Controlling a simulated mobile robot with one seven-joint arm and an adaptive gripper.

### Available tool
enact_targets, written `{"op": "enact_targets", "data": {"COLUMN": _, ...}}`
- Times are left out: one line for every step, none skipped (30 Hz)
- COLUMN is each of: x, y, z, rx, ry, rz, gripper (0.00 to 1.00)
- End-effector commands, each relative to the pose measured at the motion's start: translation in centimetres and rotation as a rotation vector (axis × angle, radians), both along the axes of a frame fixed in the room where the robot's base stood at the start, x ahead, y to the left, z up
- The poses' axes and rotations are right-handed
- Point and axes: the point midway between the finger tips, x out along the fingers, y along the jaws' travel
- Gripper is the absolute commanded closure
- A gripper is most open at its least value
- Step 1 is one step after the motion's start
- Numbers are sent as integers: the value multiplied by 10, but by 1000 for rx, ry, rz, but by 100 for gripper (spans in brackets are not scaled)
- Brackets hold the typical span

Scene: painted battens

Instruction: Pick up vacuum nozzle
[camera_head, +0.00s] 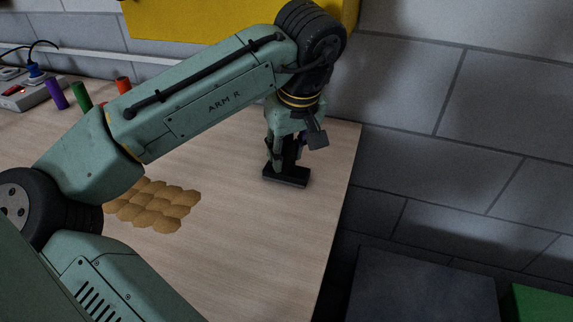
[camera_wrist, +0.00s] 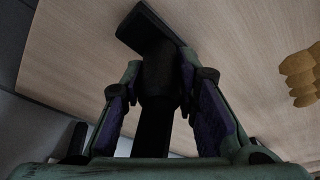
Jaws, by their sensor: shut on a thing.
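The vacuum nozzle (camera_head: 286,176) is black, with a flat wide foot and a narrower neck. It is near the far right corner of the wooden table, foot down. My gripper (camera_head: 288,150) is above it, pointing down, with its fingers on either side of the neck. In the wrist view the nozzle (camera_wrist: 146,32) runs up between the fingers of my gripper (camera_wrist: 160,85), which are shut on the neck. The foot lies beyond the fingertips. I cannot tell whether the foot touches the table or is slightly above it.
The wooden table (camera_head: 262,240) is clear around the nozzle; its right edge is close by. A tan lumpy pad (camera_head: 165,205) lies left of it. Purple (camera_head: 57,94), green (camera_head: 81,96) and red (camera_head: 123,85) cylinders and a power strip (camera_head: 28,94) stand far left.

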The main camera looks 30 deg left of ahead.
Motion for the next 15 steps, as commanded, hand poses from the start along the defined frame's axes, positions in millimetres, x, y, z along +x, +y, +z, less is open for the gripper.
{"op": "enact_targets", "data": {"x": 0, "y": 0, "z": 0, "rx": 0, "ry": 0, "rz": 0, "gripper": 87}}
{"op": "enact_targets", "data": {"x": 0, "y": 0, "z": 0, "rx": 0, "ry": 0, "rz": 0, "gripper": 89}}
{"op": "enact_targets", "data": {"x": 0, "y": 0, "z": 0, "rx": 0, "ry": 0, "rz": 0, "gripper": 91}}
{"op": "enact_targets", "data": {"x": 0, "y": 0, "z": 0, "rx": 0, "ry": 0, "rz": 0, "gripper": 93}}
{"op": "enact_targets", "data": {"x": 0, "y": 0, "z": 0, "rx": 0, "ry": 0, "rz": 0, "gripper": 95}}
{"op": "enact_targets", "data": {"x": 0, "y": 0, "z": 0, "rx": 0, "ry": 0, "rz": 0, "gripper": 98}}
{"op": "enact_targets", "data": {"x": 0, "y": 0, "z": 0, "rx": 0, "ry": 0, "rz": 0, "gripper": 100}}
{"op": "enact_targets", "data": {"x": 0, "y": 0, "z": 0, "rx": 0, "ry": 0, "rz": 0, "gripper": 100}}
{"op": "enact_targets", "data": {"x": 0, "y": 0, "z": 0, "rx": 1, "ry": -1, "rz": 0, "gripper": 100}}
{"op": "enact_targets", "data": {"x": 0, "y": 0, "z": 0, "rx": 1, "ry": -1, "rz": 0, "gripper": 100}}
{"op": "enact_targets", "data": {"x": 0, "y": 0, "z": 0, "rx": 1, "ry": -1, "rz": 0, "gripper": 100}}
{"op": "enact_targets", "data": {"x": 0, "y": 0, "z": 0, "rx": 1, "ry": -1, "rz": 0, "gripper": 100}}
{"op": "enact_targets", "data": {"x": 0, "y": 0, "z": 0, "rx": 1, "ry": -1, "rz": 0, "gripper": 100}}
{"op": "enact_targets", "data": {"x": 0, "y": 0, "z": 0, "rx": 1, "ry": -1, "rz": 0, "gripper": 100}}
{"op": "enact_targets", "data": {"x": 0, "y": 0, "z": 1, "rx": 1, "ry": -1, "rz": 0, "gripper": 100}}
